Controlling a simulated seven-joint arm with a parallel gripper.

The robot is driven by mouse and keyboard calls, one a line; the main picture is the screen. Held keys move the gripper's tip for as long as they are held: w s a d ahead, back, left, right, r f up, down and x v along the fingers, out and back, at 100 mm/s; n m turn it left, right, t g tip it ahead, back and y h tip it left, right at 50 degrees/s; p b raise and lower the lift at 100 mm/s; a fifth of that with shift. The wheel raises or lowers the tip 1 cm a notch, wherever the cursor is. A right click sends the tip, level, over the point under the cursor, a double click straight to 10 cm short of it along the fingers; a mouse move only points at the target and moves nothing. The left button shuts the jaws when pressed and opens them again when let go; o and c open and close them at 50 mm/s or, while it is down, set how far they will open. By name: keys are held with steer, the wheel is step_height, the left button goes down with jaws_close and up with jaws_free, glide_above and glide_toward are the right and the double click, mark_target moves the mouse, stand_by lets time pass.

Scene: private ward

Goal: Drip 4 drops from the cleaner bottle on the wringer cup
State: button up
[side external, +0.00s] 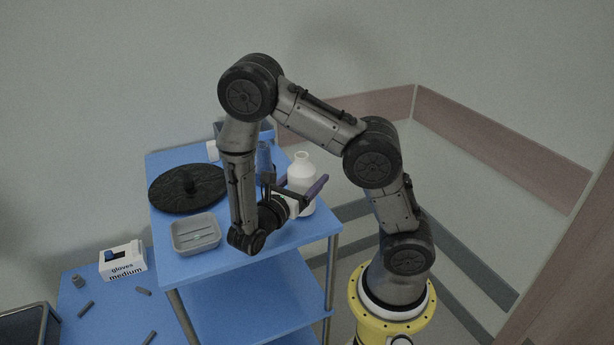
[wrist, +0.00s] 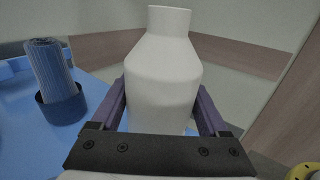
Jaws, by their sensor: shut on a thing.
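The white cleaner bottle (side external: 301,168) is upright at the right side of the blue cart top in the side view. My gripper (side external: 294,184) is shut on its body, one purple finger on each side. In the wrist view the bottle (wrist: 161,75) fills the middle between the fingers (wrist: 160,108), its neck up and open. I cannot tell whether its base touches the cart. A dark blue cup (wrist: 62,106) with a ribbed blue roll in it stands left of the bottle, apart from it; it looks like the wringer cup. In the side view it (side external: 264,160) is partly hidden behind my arm.
A gloves box (side external: 123,263) and several small dark pieces are on a lower blue surface. Walls stand behind.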

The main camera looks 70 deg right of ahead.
steer(key=shift+f, duration=0.4)
steer(key=o, duration=1.4)
steer(key=shift+w+a, duration=0.3)
steer(key=shift+a, duration=1.2)
steer(key=shift+w+a, duration=0.25)
steer(key=shift+a, duration=1.2)
steer(key=shift+w+a, duration=0.3)
steer(key=shift+a, duration=1.2)
steer(key=shift+r, duration=0.1)
